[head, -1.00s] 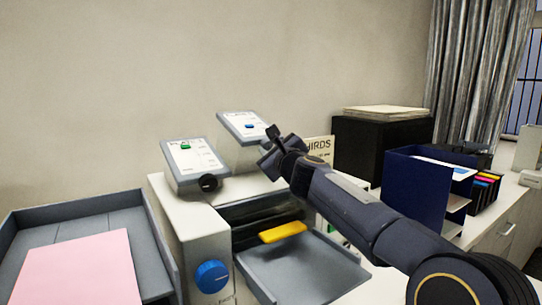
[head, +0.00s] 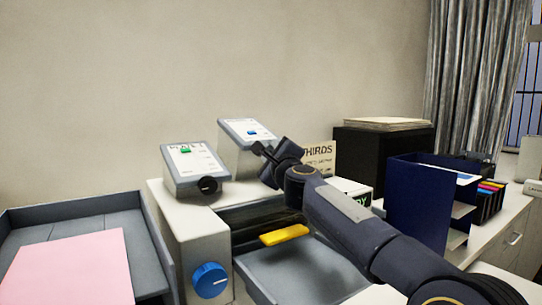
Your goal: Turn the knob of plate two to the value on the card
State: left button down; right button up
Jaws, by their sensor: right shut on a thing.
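Plate two's slanted grey box (head: 231,151) has a white face with a blue marker (head: 251,132). It stands behind and right of a similar box, plate one (head: 172,178), with a green marker and a black knob (head: 208,185). My right gripper (head: 259,151) is at the lower right edge of plate two's box, shut on its knob, which the fingers hide. My left gripper is not in view.
The boxes sit on a white machine (head: 186,222) with a blue dial (head: 210,281) and a yellow bar (head: 285,235) over a grey tray. A tray with pink paper (head: 70,272) is at left. A black box (head: 375,150) and navy rack (head: 415,205) stand at right.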

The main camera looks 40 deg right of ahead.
jog(key=o, duration=1)
jog(key=v, duration=0.8)
jog(key=shift+b, duration=0.35)
